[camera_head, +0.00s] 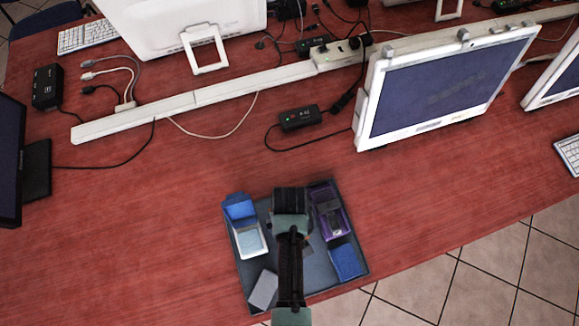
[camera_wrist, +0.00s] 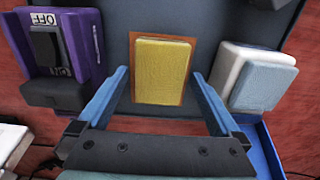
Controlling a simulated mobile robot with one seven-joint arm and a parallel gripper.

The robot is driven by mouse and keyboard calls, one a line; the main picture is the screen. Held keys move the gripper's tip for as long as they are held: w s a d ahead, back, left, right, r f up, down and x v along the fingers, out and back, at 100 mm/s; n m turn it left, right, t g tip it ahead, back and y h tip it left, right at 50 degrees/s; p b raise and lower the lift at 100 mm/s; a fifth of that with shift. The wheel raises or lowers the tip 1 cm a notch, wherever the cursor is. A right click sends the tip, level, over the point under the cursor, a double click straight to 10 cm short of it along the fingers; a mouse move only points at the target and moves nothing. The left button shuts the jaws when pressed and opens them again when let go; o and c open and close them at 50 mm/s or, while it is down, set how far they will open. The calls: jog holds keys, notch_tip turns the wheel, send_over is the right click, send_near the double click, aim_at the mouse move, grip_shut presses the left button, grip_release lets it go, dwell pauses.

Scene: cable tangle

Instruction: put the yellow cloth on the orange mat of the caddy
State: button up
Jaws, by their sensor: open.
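The yellow cloth (camera_wrist: 162,72) is a flat rectangular pad lying on the orange mat (camera_wrist: 137,98) in the wrist view. An orange border shows around it. The mat lies on the floor of the dark grey-blue caddy (camera_wrist: 205,22), which is also in the head view (camera_head: 359,270) near the table's front edge. My gripper (camera_wrist: 160,76) is open, its two blue fingers apart on the left and right of the cloth. No contact with the cloth shows. In the head view my arm hides the cloth and most of the middle of the caddy.
A purple switch box (camera_head: 331,215) and a blue block (camera_head: 347,262) stand at the caddy's right. Cables, a black adapter (camera_head: 300,118) and monitors lie beyond.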

notch_tip(320, 180, up, 11)
jog(key=w+r+m+t, duration=0.1)
jog(key=w+r+t, duration=0.7)
jog(key=w+r, duration=0.9)
jog(key=w+r+t, duration=0.3)
jog(key=r, duration=0.5)
jog(key=w+r+t, duration=0.2)
jog(key=w+r, duration=0.1)
jog(key=r, duration=0.5)
jog(key=s+r+m+t, duration=0.25)
jog(key=r+t, duration=0.65)
jog(key=r, duration=1.6)
jog(key=s+r+t, duration=0.5)
jog(key=s+r, duration=0.6)
jog(key=r, duration=0.2)
jog(key=shift+r+p, duration=0.3)
jog(key=shift+p, duration=0.05)
